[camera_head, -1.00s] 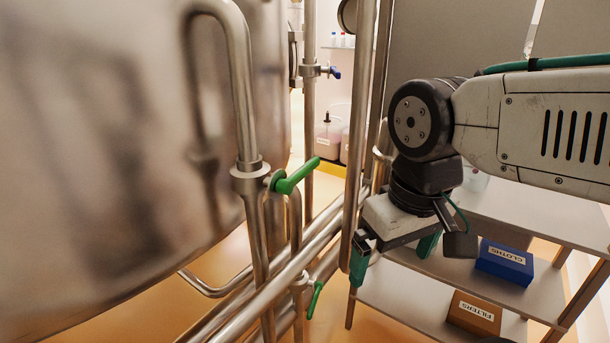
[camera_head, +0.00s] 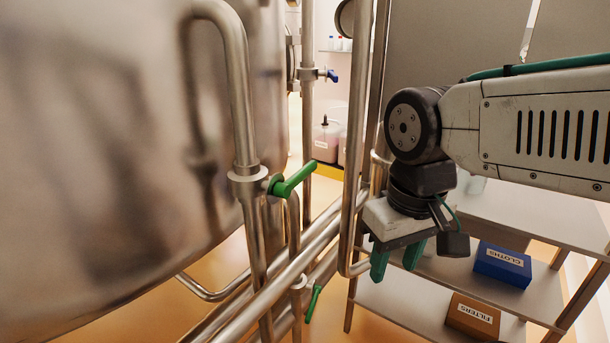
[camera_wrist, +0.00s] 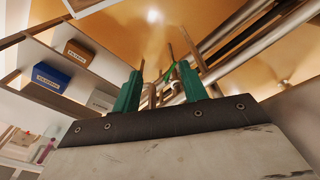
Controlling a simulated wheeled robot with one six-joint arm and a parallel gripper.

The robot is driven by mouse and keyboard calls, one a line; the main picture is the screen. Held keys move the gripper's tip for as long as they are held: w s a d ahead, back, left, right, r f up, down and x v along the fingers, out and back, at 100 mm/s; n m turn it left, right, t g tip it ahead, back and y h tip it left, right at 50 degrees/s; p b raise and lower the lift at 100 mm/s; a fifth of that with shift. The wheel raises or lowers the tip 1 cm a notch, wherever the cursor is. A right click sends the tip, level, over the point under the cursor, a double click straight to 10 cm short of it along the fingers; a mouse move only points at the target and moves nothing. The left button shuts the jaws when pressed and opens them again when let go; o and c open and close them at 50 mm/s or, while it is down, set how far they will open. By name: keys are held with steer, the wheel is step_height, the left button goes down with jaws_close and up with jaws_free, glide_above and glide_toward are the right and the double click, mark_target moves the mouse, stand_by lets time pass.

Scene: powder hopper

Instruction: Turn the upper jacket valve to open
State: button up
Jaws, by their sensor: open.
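The upper jacket valve has a green lever (camera_head: 293,179) on a steel body (camera_head: 248,180) in the pipe beside the tank. The lever points right and slightly up, away from the vertical pipe. A lower green lever (camera_head: 313,303) hangs steeply on a pipe below it; a green lever also shows small between the fingers in the wrist view (camera_wrist: 172,70). My gripper (camera_head: 396,268) is to the right of the upper lever and lower, pointing down, apart from both levers. Its green fingers are open with nothing between them, as the wrist view shows (camera_wrist: 160,90).
The large steel tank (camera_head: 110,130) fills the left. Vertical pipes (camera_head: 357,120) and slanting pipes (camera_head: 290,275) stand between the valve and my gripper. A shelf unit (camera_head: 540,210) with a blue box (camera_head: 502,264) and a brown box (camera_head: 472,315) is at right. A blue-handled valve (camera_head: 332,75) is behind.

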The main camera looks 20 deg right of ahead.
steer(key=w+d+f+m+g+y, duration=0.1)
steer(key=w+f+m+g+y, duration=0.2)
steer(key=w+f+y, duration=0.15)
steer(key=t+y, duration=0.7)
steer(key=y, duration=0.6)
glide_toward(312, 171)
steer(key=x, duration=0.3)
steer(key=shift+w+a+r+n, duration=0.1)
steer(key=shift+w+a+n, duration=0.25)
steer(key=shift+a, duration=0.3)
steer(key=x, duration=0.6)
steer(key=shift+a, duration=0.45)
jaws_close()
